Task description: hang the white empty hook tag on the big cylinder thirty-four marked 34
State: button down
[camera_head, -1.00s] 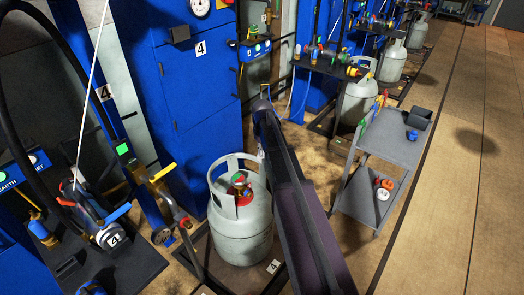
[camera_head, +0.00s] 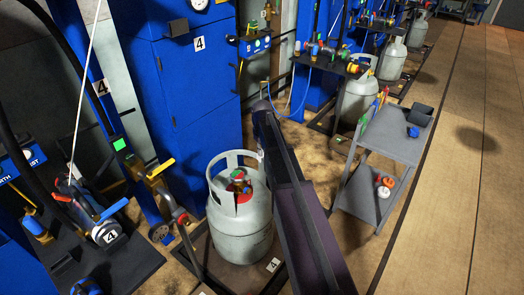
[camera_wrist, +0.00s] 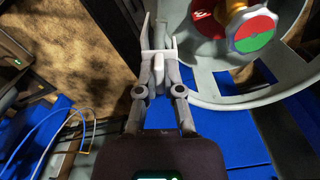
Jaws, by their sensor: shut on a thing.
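My gripper (camera_wrist: 159,72) is shut on the white hook tag (camera_wrist: 158,54), which points away from the fingers in the wrist view. The big grey-white cylinder (camera_head: 240,232) stands upright in the head view, with an open collar and a red-and-green valve on top. In the wrist view, its collar (camera_wrist: 226,103) curves just right of my gripper, and the tag appears beside it. I cannot tell whether they touch. The number 34 is not readable on the cylinder. My arm hides the gripper in the head view.
A grey cart (camera_head: 392,133) stands to the right, with a second cylinder (camera_head: 356,102) behind it. A blue cabinet (camera_head: 195,95) rises behind the big cylinder. A dark bench (camera_head: 125,262) with tools is at the left. The floor at far right is clear.

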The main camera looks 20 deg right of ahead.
jog(key=shift+f+b, duration=0.3)
jog(key=shift+f, duration=0.05)
jog(key=shift+d, duration=0.1)
jog(key=c, duration=0.7)
grip_release()
jog(key=shift+r, duration=0.15)
jog(key=shift+r+p, duration=3.6)
jog(key=shift+p, duration=0.2)
